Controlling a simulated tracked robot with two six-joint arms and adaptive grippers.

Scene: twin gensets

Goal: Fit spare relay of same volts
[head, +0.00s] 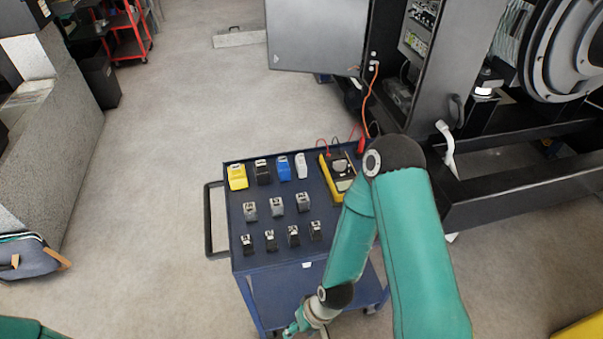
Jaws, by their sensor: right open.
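Small relay-like blocks sit in rows on a blue cart (237,220). The back row has a yellow block (237,177), a black one (263,172), a blue one (283,168) and a white one (301,166). The middle row has three grey blocks (276,206). The front row has several dark blocks with pale tops (270,241). Their voltage markings are too small to read. My right gripper (300,328) is at the bottom edge, low beside the cart's front, partly cut off; it is open, with nothing seen in it. My left gripper is out of view.
A yellow multimeter (338,178) with red leads lies at the cart's right. Behind stands an open dark cabinet (385,90) with its grey door (316,35) swung left and an orange cable (369,100). A genset (560,50) is at upper right.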

